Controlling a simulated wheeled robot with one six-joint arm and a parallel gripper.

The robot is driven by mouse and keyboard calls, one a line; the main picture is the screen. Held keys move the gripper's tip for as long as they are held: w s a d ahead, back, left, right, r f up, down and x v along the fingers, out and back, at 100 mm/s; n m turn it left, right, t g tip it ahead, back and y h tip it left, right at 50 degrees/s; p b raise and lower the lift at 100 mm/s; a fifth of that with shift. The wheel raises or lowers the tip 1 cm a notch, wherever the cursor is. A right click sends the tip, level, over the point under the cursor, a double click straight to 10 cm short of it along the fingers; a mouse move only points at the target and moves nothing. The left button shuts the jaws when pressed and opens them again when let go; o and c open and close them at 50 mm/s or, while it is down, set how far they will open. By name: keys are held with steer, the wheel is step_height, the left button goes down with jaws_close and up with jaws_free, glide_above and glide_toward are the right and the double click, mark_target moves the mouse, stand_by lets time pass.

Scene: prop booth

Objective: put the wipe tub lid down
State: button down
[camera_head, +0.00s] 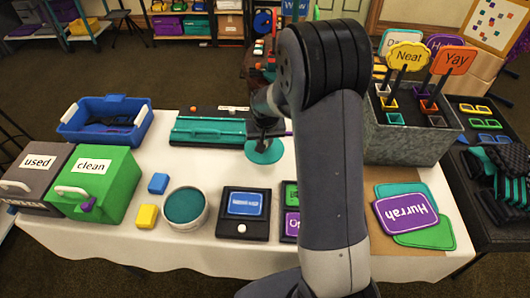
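The wipe tub (186,222) is a round, pale tub standing uncovered on the white table left of centre, with teal showing inside its rim. The wipe tub lid (264,152) is a flat teal disc at mid-table, behind and to the right of the tub. My gripper (265,138) points down at the lid's middle and appears shut on its top; the fingertips are small and partly hidden. I cannot tell whether the lid hangs just above the table or touches it.
A teal case (205,131) lies just left of the lid. A black stand with a blue card (246,204), yellow and blue blocks (147,215), green "clean" box (115,178) and blue bin (137,132) are nearby. White cloth is bare between the tub and the case.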

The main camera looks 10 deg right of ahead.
mark_target(266, 156)
steer(key=shift+f, duration=2.55)
steer(key=c, duration=1.3)
jaws_free()
steer(key=shift+o, duration=0.2)
steer(key=shift+r, duration=0.1)
steer(key=shift+r, duration=0.55)
steer(key=v, duration=1.1)
steer(key=shift+s, duration=0.2)
steer(key=shift+f, duration=0.1)
